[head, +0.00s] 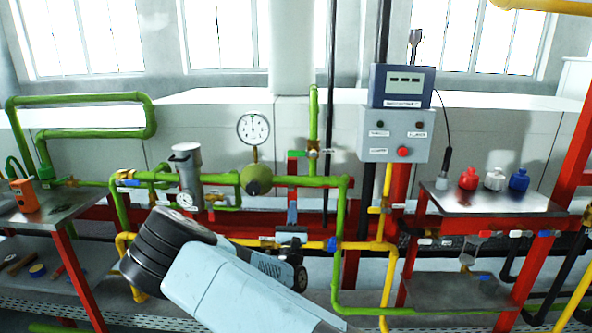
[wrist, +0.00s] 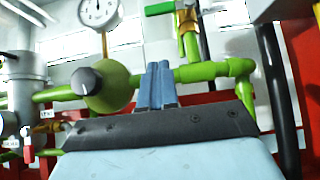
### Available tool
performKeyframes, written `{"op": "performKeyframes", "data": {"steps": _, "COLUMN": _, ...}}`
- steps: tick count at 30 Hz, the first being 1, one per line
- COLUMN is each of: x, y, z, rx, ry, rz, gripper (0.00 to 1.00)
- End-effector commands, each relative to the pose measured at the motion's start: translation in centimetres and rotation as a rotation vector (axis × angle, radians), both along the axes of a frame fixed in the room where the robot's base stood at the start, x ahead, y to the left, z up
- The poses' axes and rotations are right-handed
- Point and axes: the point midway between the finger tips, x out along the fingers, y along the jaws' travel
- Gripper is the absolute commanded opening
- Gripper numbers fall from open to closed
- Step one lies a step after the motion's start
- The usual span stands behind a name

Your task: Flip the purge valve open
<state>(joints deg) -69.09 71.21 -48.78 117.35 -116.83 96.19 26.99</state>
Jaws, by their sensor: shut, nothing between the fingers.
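A valve with a brass body (head: 313,148) and a green lever (head: 297,154) sits on a vertical green pipe, just above and right of my gripper in the head view. In the wrist view its green lever (wrist: 160,8) is at the top edge, pointing left from the brass body (wrist: 187,22). The labels are too small to read, so I cannot tell whether this is the purge valve. My gripper (head: 292,206) points up, its fingers together and empty. In the wrist view the fingers (wrist: 158,70) appear below the lever, apart from it, overlapping the green pipe behind.
A round gauge (head: 253,128) and a green bulb (head: 257,179) are left of my gripper. A grey canister (head: 187,170) is further left. A control box (head: 396,134) with a red button is right. A shelf (head: 478,200) holds red, white and blue bottles. Green and yellow pipes cross nearby.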

Motion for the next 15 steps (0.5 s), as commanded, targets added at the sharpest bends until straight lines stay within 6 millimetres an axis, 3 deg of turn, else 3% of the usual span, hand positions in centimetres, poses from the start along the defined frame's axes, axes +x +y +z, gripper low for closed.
{"op": "performKeyframes", "data": {"steps": 8, "x": 0.6, "y": -0.1, "z": 0.6, "rx": 0.001, "ry": -0.001, "rz": -0.003, "gripper": 0.0}}
{"op": "performKeyframes", "data": {"steps": 15, "x": 3.2, "y": -0.3, "z": 3.2, "rx": 0.003, "ry": -0.002, "rz": -0.004, "gripper": 0.0}}
